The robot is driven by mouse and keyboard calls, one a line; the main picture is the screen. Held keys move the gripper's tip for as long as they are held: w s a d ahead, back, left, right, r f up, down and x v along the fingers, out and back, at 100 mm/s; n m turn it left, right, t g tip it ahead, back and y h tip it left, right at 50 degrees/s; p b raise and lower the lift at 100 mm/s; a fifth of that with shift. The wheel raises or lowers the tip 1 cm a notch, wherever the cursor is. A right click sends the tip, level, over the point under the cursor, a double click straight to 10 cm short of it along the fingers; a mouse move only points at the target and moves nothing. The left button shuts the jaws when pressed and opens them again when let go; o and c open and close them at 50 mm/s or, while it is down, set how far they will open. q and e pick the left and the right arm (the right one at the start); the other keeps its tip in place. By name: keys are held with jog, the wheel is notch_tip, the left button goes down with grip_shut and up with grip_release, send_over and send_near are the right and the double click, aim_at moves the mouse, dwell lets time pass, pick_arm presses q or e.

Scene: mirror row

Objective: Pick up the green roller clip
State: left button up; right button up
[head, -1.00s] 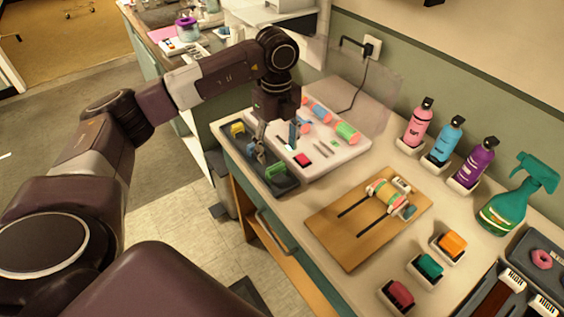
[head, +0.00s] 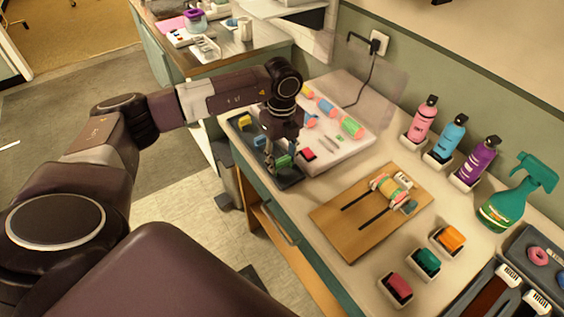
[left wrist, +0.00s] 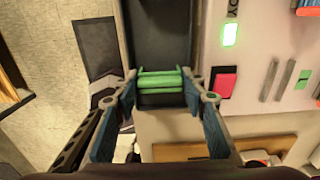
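The green roller clip (head: 285,162) sits at the near end of the dark tray (head: 290,182) on the counter. In the left wrist view the green clip (left wrist: 161,82) lies across the dark tray, between the two fingers of my left gripper (left wrist: 160,98). The fingers are apart, one on each side of the clip, and I see no clear contact. In the head view my left gripper (head: 274,155) points down over the tray and partly hides the clip. My right gripper is not in view.
A yellow clip (head: 244,120) and a blue clip (head: 259,140) share the tray. A white board with colored rollers (head: 352,127) lies beside it. A wooden board (head: 345,235), several bottles (head: 422,120) and small colored blocks (head: 428,261) stand to the right.

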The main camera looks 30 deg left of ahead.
pick_arm(q)
jog(key=shift+c, duration=1.3)
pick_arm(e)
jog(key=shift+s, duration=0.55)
pick_arm(q)
jog(key=shift+r, duration=0.1)
